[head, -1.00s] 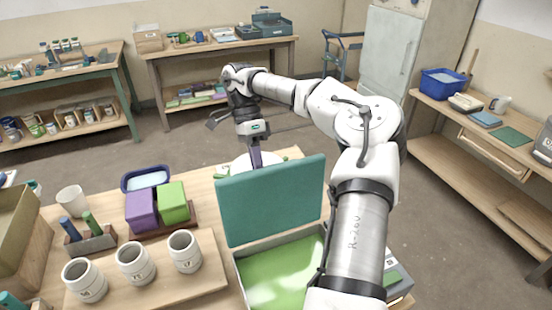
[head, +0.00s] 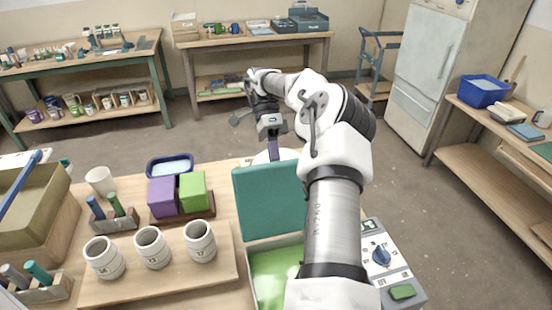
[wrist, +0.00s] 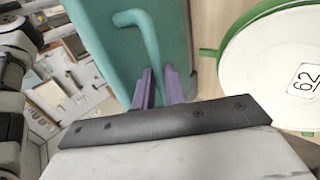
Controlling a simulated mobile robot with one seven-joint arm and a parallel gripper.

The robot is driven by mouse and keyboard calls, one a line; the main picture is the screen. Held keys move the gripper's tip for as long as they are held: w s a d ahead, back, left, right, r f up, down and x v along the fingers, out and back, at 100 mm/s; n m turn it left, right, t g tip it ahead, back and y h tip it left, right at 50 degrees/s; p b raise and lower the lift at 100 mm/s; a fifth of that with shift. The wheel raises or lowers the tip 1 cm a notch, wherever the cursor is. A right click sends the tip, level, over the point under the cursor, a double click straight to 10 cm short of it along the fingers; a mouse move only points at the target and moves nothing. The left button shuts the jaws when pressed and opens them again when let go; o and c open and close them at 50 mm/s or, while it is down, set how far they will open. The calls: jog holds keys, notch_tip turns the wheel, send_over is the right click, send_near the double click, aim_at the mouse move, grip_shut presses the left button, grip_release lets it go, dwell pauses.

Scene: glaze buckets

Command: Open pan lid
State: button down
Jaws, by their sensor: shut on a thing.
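The teal pan lid (head: 268,200) stands raised, roughly upright, at the back of the grey pan box with a green inside (head: 275,272). My arm covers the right part of both. In the head view my gripper (head: 285,155) is behind the lid's top edge, its fingertips hidden. In the wrist view the lid's outer face (wrist: 105,35) shows a teal bar handle (wrist: 148,45). The purple fingers of my gripper (wrist: 158,88) are shut on the lower end of this handle.
A white round bucket lid with a green rim, marked 62 (wrist: 265,65), is close beside my gripper. A dial panel (head: 382,258) is right of the pan. Purple (head: 162,197) and green (head: 193,193) blocks and several white cups (head: 152,247) stand to the left.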

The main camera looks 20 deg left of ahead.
jog(key=shift+w+a+f, duration=0.1)
jog(key=shift+w+f, duration=0.15)
jog(key=shift+f, duration=0.15)
jog(key=c, duration=1.8)
grip_release()
jog(key=o, duration=0.3)
jog(key=shift+w+a+f, duration=0.3)
jog(key=shift+w+f, duration=0.05)
jog(key=shift+o, duration=0.2)
jog(key=shift+s+d+r, duration=0.1)
jog(key=shift+d+r, duration=0.05)
jog(key=shift+r, duration=0.05)
jog(key=shift+d+r, duration=0.1)
